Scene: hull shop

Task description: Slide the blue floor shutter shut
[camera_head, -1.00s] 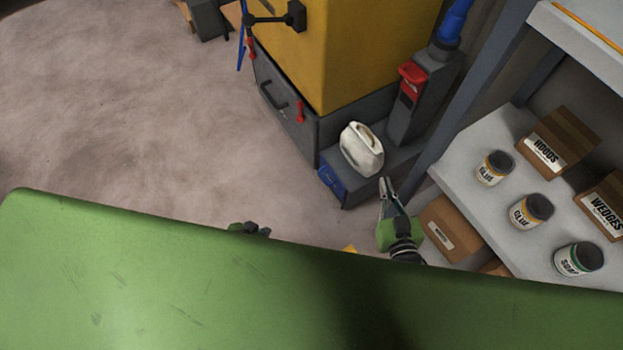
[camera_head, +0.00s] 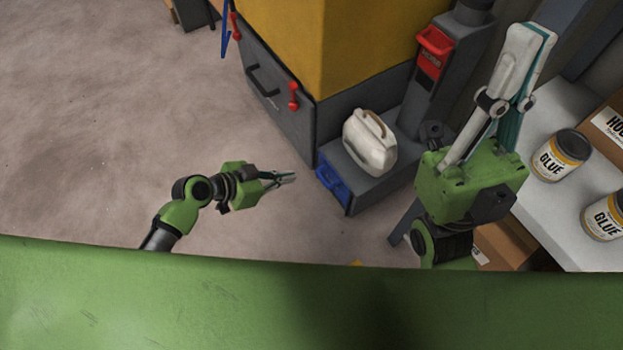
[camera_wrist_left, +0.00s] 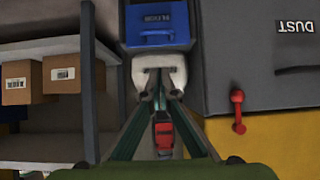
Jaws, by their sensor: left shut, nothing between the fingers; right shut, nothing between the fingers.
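The blue floor shutter (camera_head: 332,184) is a small blue panel with a handle, low at the front of the grey base of the yellow machine. In the left wrist view the blue shutter (camera_wrist_left: 157,22) shows at the top, with an upside-down label above a bar handle. My left gripper (camera_head: 291,178) is shut and empty, just left of the shutter and apart from it. Its fingertips (camera_wrist_left: 160,88) show in the left wrist view. My right gripper (camera_head: 531,32) is shut and empty, raised at the right beside the shelf.
A white jug (camera_head: 370,142) stands on the grey base behind the shutter. A shelf (camera_head: 548,215) with glue jars and boxes is at the right. Open floor (camera_head: 110,120) lies to the left.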

